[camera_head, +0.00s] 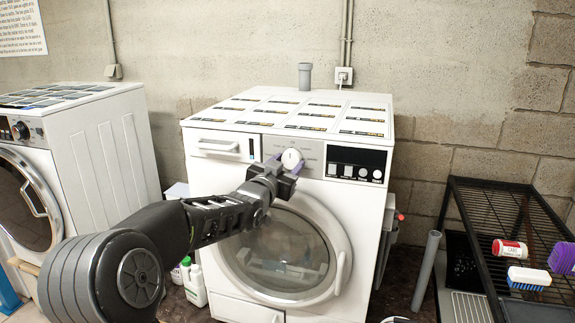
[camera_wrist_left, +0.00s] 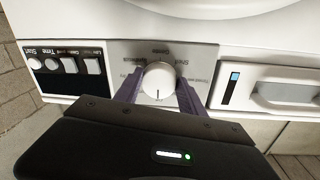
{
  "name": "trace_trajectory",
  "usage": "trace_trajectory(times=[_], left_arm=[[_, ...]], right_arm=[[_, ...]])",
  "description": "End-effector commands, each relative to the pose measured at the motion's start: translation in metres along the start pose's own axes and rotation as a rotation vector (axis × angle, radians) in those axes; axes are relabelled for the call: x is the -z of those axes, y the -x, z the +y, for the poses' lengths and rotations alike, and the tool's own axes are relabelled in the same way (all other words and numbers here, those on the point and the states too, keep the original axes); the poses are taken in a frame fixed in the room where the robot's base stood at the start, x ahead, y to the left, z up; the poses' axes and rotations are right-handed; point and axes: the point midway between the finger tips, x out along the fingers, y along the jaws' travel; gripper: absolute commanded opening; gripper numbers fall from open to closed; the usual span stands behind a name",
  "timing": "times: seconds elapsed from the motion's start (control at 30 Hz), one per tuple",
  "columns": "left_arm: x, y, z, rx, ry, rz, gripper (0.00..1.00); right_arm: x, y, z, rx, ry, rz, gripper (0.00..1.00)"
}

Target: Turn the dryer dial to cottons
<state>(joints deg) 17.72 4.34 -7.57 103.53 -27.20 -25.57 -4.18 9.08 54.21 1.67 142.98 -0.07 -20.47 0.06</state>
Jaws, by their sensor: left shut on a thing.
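The dryer (camera_head: 250,165) is a white front-loader against the block wall, with a round glass door. Its white round dial (camera_head: 291,158) sits on a grey panel at the upper middle of its front. My left gripper (camera_head: 285,167) is at the dial, its purple fingers on either side of the knob. In the left wrist view the dial (camera_wrist_left: 158,82) stands between the two fingers of the left gripper (camera_wrist_left: 158,95), which is shut on it. A dark mark on the knob points toward the gripper in that view. My right gripper is out of view.
A second white machine (camera_head: 95,150) stands at the left. A black wire rack (camera_head: 490,200) at the right holds a red-and-white can (camera_head: 510,249), a brush (camera_head: 529,279) and a purple item (camera_head: 562,258). White bottles (camera_head: 196,285) stand on the floor beside the dryer.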

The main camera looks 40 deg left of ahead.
Motion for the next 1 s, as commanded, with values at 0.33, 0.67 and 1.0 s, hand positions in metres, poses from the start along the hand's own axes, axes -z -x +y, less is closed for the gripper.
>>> trace_trajectory(times=[0.33,0.67,1.0], left_arm=[[-0.002,0.0,0.0,-0.001,-0.046,-0.004,0.07],[-0.004,0.0,0.0,-0.003,-0.236,-0.017,0.07],[-0.002,0.0,-0.001,-0.008,-0.523,-0.04,0.07]], right_arm=[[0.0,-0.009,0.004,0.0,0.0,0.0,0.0],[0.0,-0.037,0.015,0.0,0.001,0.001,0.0],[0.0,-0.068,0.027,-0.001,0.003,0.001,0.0]])
